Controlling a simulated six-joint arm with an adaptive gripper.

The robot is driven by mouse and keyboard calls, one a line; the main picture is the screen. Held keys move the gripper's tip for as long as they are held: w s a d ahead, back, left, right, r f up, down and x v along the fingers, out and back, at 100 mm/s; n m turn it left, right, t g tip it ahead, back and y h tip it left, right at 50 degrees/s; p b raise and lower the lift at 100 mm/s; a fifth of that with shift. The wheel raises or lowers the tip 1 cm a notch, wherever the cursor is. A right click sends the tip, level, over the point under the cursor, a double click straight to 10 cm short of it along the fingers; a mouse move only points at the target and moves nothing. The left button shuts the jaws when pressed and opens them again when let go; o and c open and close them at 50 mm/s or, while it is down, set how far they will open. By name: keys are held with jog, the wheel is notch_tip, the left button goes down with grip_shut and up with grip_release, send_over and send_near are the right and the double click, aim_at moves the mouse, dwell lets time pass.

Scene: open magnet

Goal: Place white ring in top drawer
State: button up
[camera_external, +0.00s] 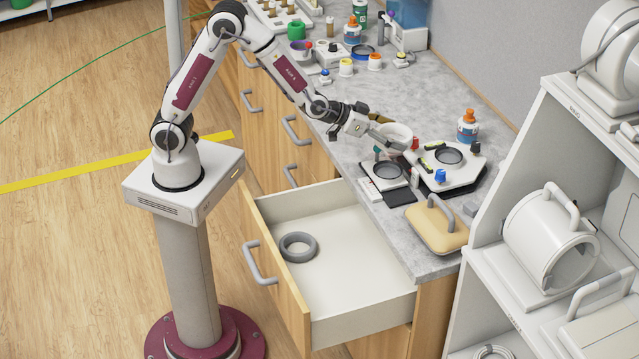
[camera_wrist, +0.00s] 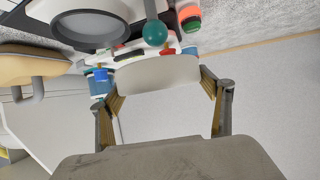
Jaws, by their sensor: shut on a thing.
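A white ring (camera_external: 397,132) is held above the grey counter, beside the white instrument with the round dark-rimmed opening. My gripper (camera_external: 378,128) is shut on its near side. In the wrist view the white ring (camera_wrist: 158,73) spans between the two fingers (camera_wrist: 163,88), and only part of it shows. The top drawer (camera_external: 340,245) is pulled wide open below the counter, in front and to the left of the gripper. A grey ring (camera_external: 298,247) lies flat inside it near its front panel; the rest of the drawer floor is bare.
On the counter near the gripper are the white instrument (camera_external: 462,178), a flat device with a round opening (camera_external: 387,184), a tan case with a handle (camera_external: 437,230) and an orange-capped bottle (camera_external: 467,127). A white shelf unit (camera_external: 488,256) stands at right.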

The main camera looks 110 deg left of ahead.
jog(key=d+m+h, duration=0.1)
jog(key=d, duration=0.3)
jog(key=w+d+m+t+h, duration=0.1)
jog(key=d, duration=0.3)
jog(key=d+m+h, duration=0.1)
jog(key=d, duration=0.4)
jog(key=shift+w+d+f+m+t+h, duration=0.1)
jog(key=shift+w+f+m+t+h, duration=0.1)
jog(key=shift+f+m+t+h, duration=0.15)
jog(key=d+r+m+h, duration=0.2)
jog(key=d+m+h, duration=0.1)
jog(key=d, duration=1.1)
jog(key=s+f+m+h, duration=0.3)
jog(key=s+f, duration=0.1)
jog(key=f, duration=1.2)
jog(key=w+d+f+m+g+h, duration=0.2)
jog(key=d+f+m+h, duration=0.2)
jog(key=d, duration=0.1)
jog(key=s+d+f+m+h, duration=0.1)
jog(key=d+m+g+h, duration=0.1)
jog(key=s+d+f+m+g+h, duration=0.1)
jog(key=m, duration=0.1)
jog(key=shift+s+d+f+g, duration=0.25)
jog(key=shift+s+d+f, duration=0.05)
jog(key=shift+d, duration=0.05)
jog(key=shift+s+d+f+m+g+h, duration=0.2)
jog(key=shift+s+d+m+g+h, duration=0.2)
jog(key=shift+s, duration=0.2)
send_over(328, 299)
jog(key=shift+f, duration=2.95)
